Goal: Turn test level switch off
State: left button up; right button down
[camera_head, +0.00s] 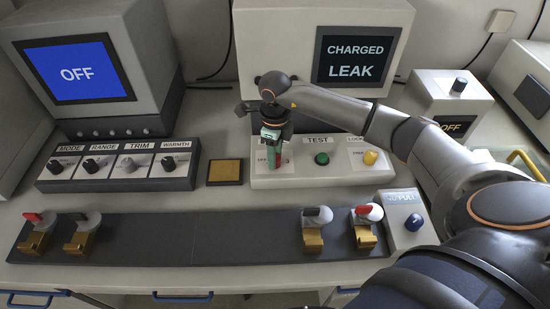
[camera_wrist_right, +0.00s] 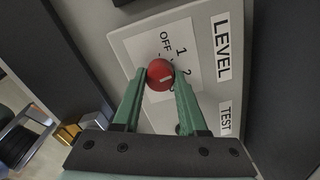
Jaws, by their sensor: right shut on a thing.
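In the head view my right gripper (camera_head: 271,150) points down at the left end of the white test box (camera_head: 335,182) and hides most of the knob. My left gripper is not in view.
A green TEST button (camera_head: 322,158) and a yellow LOCK knob (camera_head: 370,157) stand to the right on the box. The screen behind (camera_head: 357,58) reads CHARGED LEAK. A four-knob panel (camera_head: 120,183) is at left.

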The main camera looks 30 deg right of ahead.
jog(key=n+b, duration=0.1)
jog(key=n, duration=0.2)
jog(key=shift+f, duration=0.1)
jog(key=shift+n+b, duration=0.7)
jog(key=shift+n, duration=0.7)
jog(key=shift+n+b, duration=0.65)
jog(key=shift+n, duration=0.15)
jog(key=n+b, duration=0.1)
jog(key=n, duration=0.1)
jog(key=shift+w+n, duration=0.1)
jog(key=shift+n, duration=0.2)
jog(key=shift+n+b, duration=0.45)
jog(key=shift+n, duration=1.05)
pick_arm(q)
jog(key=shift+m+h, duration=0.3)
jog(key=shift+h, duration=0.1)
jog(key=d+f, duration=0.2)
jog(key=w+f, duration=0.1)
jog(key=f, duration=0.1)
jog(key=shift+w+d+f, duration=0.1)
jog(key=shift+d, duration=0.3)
pick_arm(e)
jog(key=shift+n, duration=0.4)
